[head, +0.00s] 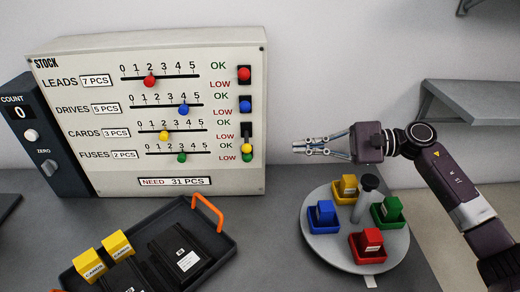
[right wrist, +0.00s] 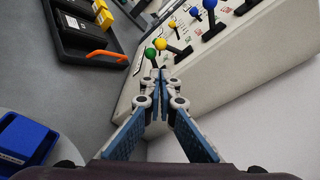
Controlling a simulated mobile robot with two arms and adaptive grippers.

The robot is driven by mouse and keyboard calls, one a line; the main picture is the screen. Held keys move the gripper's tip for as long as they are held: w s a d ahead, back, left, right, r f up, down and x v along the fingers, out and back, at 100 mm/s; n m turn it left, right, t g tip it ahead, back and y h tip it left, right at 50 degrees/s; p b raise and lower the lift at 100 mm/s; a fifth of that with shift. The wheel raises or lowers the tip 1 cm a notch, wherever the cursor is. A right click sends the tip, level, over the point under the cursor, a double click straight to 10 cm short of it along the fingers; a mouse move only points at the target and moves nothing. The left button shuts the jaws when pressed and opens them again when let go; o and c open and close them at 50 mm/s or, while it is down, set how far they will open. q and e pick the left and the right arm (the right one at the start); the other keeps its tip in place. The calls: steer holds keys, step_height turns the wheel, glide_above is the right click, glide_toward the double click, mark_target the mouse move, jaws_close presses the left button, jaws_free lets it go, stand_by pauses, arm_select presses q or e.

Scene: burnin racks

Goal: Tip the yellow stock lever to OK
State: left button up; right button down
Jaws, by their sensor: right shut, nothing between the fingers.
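The yellow stock lever (head: 247,149) is in the CARDS row at the right side of the cream STOCK panel (head: 225,178). Its ball hangs down on the LOW side, just above and partly over the green lever ball (head: 247,158). My right gripper (head: 297,146) is shut and empty. It points left at the panel, about level with the yellow ball and apart from it to the right. In the right wrist view the closed fingertips (right wrist: 160,72) show below a yellow ball (right wrist: 160,44) on a black stem. My left gripper is not in view.
The red lever (head: 244,74) and blue lever (head: 245,105) are higher on the panel. A round grey turntable (head: 318,248) with coloured blocks and a dark-topped post stands below my right gripper. A dark tray (head: 222,243) with an orange handle (head: 208,209) lies before the panel.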

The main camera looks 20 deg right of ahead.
steer(key=shift+r, duration=0.1)
steer(key=p+x, duration=0.5)
steer(key=x, duration=0.5)
stand_by(0.4)
steer(key=shift+b, duration=0.5)
steer(key=shift+s, duration=0.1)
